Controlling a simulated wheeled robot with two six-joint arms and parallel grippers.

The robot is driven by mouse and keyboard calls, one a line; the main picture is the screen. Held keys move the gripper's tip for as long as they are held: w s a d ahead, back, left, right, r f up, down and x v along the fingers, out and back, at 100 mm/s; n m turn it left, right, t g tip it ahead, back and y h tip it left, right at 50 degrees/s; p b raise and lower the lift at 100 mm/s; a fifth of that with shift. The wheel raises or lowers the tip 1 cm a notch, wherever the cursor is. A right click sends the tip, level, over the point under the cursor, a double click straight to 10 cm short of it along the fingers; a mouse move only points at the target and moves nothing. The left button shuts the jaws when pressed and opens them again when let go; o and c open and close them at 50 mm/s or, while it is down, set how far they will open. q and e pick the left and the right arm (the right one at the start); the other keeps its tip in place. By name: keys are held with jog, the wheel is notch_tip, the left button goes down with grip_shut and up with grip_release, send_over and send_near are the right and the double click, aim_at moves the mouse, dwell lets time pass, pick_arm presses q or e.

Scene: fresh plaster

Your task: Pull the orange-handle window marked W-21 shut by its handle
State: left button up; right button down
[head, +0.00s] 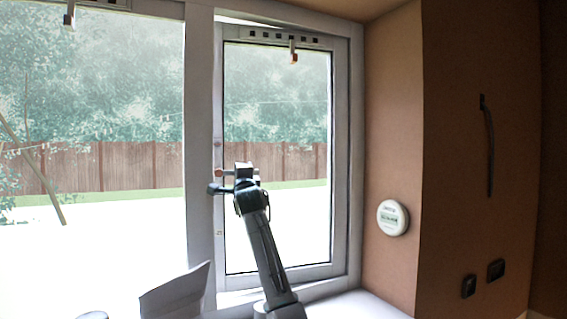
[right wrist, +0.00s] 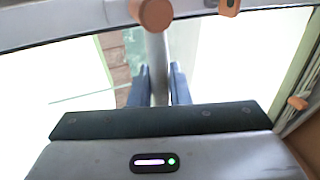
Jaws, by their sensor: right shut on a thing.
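The right-hand window sash (head: 338,160) stands slightly open in its white frame, with gaps at its top and bottom. No W-21 marking can be read. Its handle shows in the right wrist view as a pale bar with a round orange end (right wrist: 155,13). My right gripper (head: 222,181) is at the sash's left upright in the head view, hiding much of the handle. In the right wrist view its two fingers (right wrist: 159,88) are on either side of the bar, shut on it. My left gripper is in neither view.
A larger window pane (head: 95,110) is to the left, beyond a white post (head: 199,130). A round white device (head: 392,217) is on the brown wall at right. A pale angled object (head: 175,294) stands low at left. The sill (head: 355,306) looks clear at right.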

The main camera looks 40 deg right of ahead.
jog(key=shift+s, duration=0.1)
dwell(0.3)
jog(key=shift+s+f, duration=0.1)
jog(key=shift+s+a+n+t+y+b, duration=0.2)
jog(key=shift+s+y+b, duration=0.25)
jog(key=shift+s, duration=0.45)
jog(key=shift+s+d+n+t+y+b, duration=0.1)
jog(key=shift+s+n+y+b, duration=0.3)
jog(key=shift+s, duration=0.45)
jog(key=shift+s, duration=0.1)
jog(key=shift+s+a+y+b, duration=0.1)
jog(key=shift+s+y+b, duration=0.35)
jog(key=shift+s+y, duration=0.3)
jog(key=shift+s, duration=0.2)
